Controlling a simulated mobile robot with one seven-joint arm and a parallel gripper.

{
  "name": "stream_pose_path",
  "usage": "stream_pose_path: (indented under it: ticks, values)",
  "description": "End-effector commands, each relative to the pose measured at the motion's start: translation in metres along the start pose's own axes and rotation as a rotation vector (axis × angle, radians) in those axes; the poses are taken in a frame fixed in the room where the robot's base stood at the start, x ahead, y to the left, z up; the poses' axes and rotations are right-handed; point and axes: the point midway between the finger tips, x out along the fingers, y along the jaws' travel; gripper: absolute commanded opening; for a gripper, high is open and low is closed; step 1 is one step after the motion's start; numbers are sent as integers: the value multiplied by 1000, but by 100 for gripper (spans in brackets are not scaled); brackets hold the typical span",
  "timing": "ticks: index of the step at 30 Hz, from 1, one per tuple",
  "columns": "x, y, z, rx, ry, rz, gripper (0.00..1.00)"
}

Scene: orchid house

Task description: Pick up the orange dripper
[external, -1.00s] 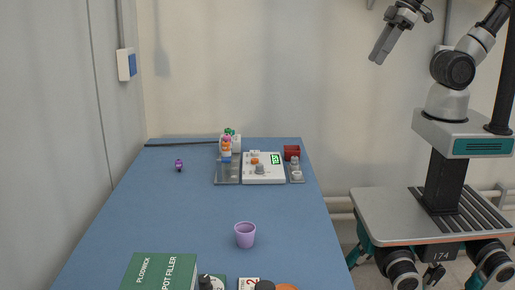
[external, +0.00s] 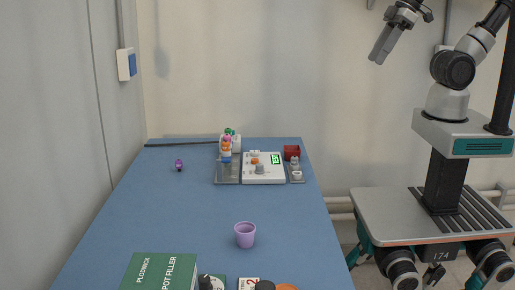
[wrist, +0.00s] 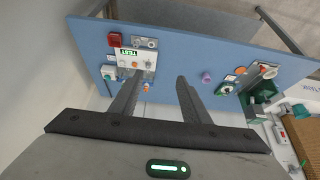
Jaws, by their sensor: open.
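A small orange piece (external: 227,146), which looks like the orange dripper, stands in a cluster of coloured parts at the far end of the blue table. Green shows above it and blue and white below. In the wrist view a small orange spot (wrist: 146,88) lies beside the white panel, between my fingers in the picture; its shape is too small to tell. My gripper (external: 379,50) is raised off to the right of the table, well away from the cluster. In the wrist view my gripper (wrist: 158,78) is open, with nothing between its fingers.
A white panel (external: 276,175) with a green display and orange knob stands right of the cluster. A red box (external: 292,153) is behind it.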

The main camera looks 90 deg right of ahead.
Motion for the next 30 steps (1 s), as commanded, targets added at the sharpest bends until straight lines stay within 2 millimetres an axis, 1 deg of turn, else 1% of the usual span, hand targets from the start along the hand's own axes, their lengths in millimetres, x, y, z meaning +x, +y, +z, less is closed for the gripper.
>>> stream_pose_path:
  ticks: [5, 8, 11, 14, 15, 17, 18, 20, 21, 23, 24, 26, 27, 29, 30]
  values:
    - [0, 0, -1, 1, 0, 0, 42]
    - [2, 1, -11, 11, -7, 7, 42]
    - [8, 4, -38, 38, -21, 26, 42]
    - [23, 7, -82, 83, -40, 55, 42]
    - [32, 8, -101, 103, -46, 67, 42]
    - [48, 9, -130, 134, -54, 84, 42]
    - [60, 10, -148, 155, -60, 95, 42]
    - [82, 11, -174, 186, -68, 111, 42]
    - [99, 11, -190, 207, -73, 121, 42]
    - [125, 11, -214, 238, -79, 134, 42]
    - [144, 11, -228, 261, -82, 143, 42]
    - [175, 11, -247, 294, -87, 156, 42]
    - [195, 11, -258, 316, -90, 162, 42]
    - [223, 12, -271, 345, -92, 172, 42]
    - [240, 11, -277, 363, -95, 177, 42]
